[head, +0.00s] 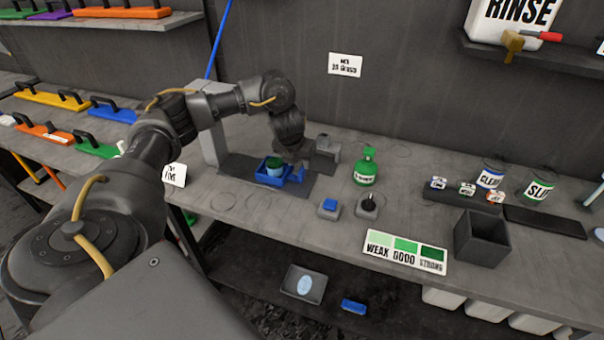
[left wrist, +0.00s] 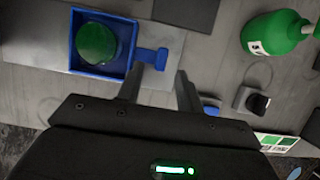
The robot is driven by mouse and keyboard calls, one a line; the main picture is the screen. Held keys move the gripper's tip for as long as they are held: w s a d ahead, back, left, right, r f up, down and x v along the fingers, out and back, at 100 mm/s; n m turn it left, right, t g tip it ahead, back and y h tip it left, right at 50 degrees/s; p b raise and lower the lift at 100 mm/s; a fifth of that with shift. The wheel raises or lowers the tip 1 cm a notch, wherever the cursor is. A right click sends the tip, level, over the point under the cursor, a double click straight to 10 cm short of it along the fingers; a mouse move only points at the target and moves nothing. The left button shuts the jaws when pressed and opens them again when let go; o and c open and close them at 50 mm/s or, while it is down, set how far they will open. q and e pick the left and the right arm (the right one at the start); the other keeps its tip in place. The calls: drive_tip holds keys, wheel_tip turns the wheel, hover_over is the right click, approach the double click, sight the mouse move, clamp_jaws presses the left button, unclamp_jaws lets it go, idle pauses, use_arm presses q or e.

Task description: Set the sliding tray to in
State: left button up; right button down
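The sliding tray (head: 263,179) is a small blue open box on a grey plate on the bench, at the foot of a grey stand. A cup of green liquid (head: 275,167) sits in it. In the left wrist view the tray (left wrist: 73,55) lies at upper left, with the green cup (left wrist: 97,43) inside and a blue handle (left wrist: 151,57) sticking out to the right. My left gripper (head: 304,166) is just above the handle end. In the left wrist view its fingers (left wrist: 160,72) are apart and empty, with the handle near the left fingertip. Contact cannot be told. My right gripper is not in view.
A green bottle (head: 365,170) stands right of the tray. A blue button (head: 329,207) and a black knob (head: 368,204) are in front. A colour chart (head: 405,249) and dark open box (head: 482,238) are further right. Bare bench lies between them.

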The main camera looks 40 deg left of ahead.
sight(301, 170)
use_arm(q)
drive_tip(key=x, duration=0.6)
drive_tip(key=shift+w+d+f, duration=0.1)
drive_tip(key=shift+w+f, duration=0.05)
drive_tip(key=shift+f, duration=0.05)
clamp_jaws()
